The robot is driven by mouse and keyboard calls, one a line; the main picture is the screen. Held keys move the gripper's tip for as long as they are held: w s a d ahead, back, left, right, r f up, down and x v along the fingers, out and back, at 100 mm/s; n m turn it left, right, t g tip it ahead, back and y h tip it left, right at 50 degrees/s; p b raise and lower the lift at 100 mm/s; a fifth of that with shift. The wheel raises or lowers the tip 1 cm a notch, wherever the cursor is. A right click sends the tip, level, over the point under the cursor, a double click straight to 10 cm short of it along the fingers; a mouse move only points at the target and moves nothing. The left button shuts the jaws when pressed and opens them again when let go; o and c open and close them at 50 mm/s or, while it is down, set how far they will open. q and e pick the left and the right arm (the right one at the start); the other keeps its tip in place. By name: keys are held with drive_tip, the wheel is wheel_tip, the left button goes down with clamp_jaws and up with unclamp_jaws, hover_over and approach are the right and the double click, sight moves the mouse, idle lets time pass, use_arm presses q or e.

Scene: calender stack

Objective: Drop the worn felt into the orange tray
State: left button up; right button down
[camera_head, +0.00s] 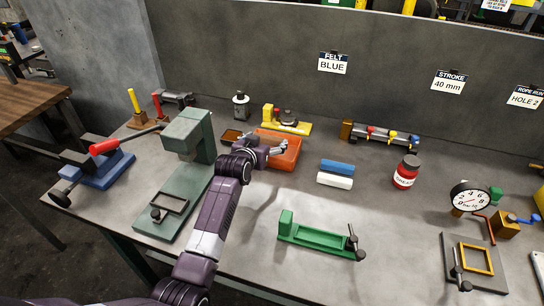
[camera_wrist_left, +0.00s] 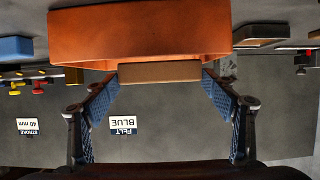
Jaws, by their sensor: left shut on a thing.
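The orange tray (camera_head: 290,160) sits on the bench right of the green press; its wall fills the top of the left wrist view (camera_wrist_left: 140,38). My left gripper (camera_head: 278,148) is over the tray in the head view. In the left wrist view its blue fingers (camera_wrist_left: 160,84) are shut on a brown block, the worn felt (camera_wrist_left: 160,72), one finger at each end. The felt appears right by the tray's edge; I cannot tell how high it is above the tray. In the head view the felt is hidden by the gripper. My right gripper is not in view.
A blue block (camera_head: 337,167) and a white block (camera_head: 334,181) lie right of the tray. The green press (camera_head: 185,150) stands left of my arm. A yellow fixture (camera_head: 290,126) is behind the tray. A green fixture (camera_head: 318,237) lies in front. A sign reads FELT BLUE (camera_head: 333,63).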

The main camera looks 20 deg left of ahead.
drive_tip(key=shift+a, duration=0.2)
use_arm(q)
drive_tip(key=o, duration=1.1)
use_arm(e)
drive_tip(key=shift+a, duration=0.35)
use_arm(q)
drive_tip(key=shift+s, duration=0.1)
drive_tip(key=v, duration=1.1)
drive_tip(key=shift+s+r, duration=0.2)
drive_tip(key=shift+s, duration=0.15)
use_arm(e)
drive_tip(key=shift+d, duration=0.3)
